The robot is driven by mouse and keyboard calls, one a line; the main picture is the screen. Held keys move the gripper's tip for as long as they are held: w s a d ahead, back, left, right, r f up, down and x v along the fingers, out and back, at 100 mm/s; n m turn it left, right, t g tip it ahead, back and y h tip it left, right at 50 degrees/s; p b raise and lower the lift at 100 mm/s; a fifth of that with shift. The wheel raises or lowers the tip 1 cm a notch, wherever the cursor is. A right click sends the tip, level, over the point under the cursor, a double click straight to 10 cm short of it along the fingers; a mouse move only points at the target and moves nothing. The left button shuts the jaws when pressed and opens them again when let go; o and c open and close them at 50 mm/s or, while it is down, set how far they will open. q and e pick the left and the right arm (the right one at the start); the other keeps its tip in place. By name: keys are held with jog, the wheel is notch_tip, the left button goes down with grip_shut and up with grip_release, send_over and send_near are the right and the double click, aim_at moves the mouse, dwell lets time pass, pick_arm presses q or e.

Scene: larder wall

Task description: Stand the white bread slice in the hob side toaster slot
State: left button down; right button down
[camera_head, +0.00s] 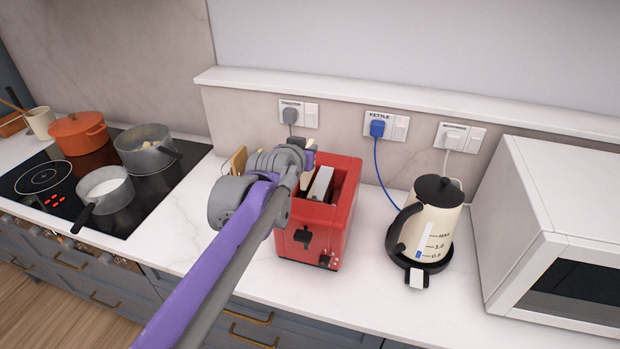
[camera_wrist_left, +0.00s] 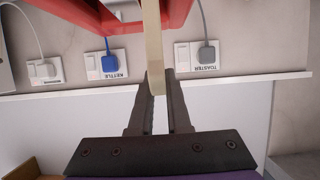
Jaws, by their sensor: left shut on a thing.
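The red toaster (camera_head: 343,212) stands on the worktop right of the hob. My left gripper (camera_head: 300,152) is over its hob side and shut on the white bread slice (camera_head: 308,162). In the left wrist view the slice (camera_wrist_left: 153,40) is a pale upright strip, seen edge-on between the fingertips (camera_wrist_left: 157,82), with red toaster body (camera_wrist_left: 82,12) beside it. A light divider (camera_head: 321,184) shows between the toaster slots. My gripper and arm hide most of the hob side slot, so I cannot tell how deep the slice sits. My right gripper is not in view.
A brown slice-like thing (camera_head: 239,160) stands left of my gripper, partly hidden. The hob (camera_head: 40,205) with pots is at the left. The kettle (camera_head: 432,215) and a white microwave (camera_head: 545,235) stand at the right. A ledge (camera_head: 400,100) runs behind, above the sockets.

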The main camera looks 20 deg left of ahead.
pick_arm(q)
jog(key=f, duration=0.2)
jog(key=shift+s+f, duration=0.2)
jog(key=shift+f, duration=0.1)
jog(key=shift+w+f, duration=0.15)
jog(key=shift+f, duration=1.9)
jog(key=c, duration=0.9)
grip_release()
jog(key=shift+f, duration=0.1)
jog(key=shift+r, duration=0.2)
jog(key=v, duration=1.2)
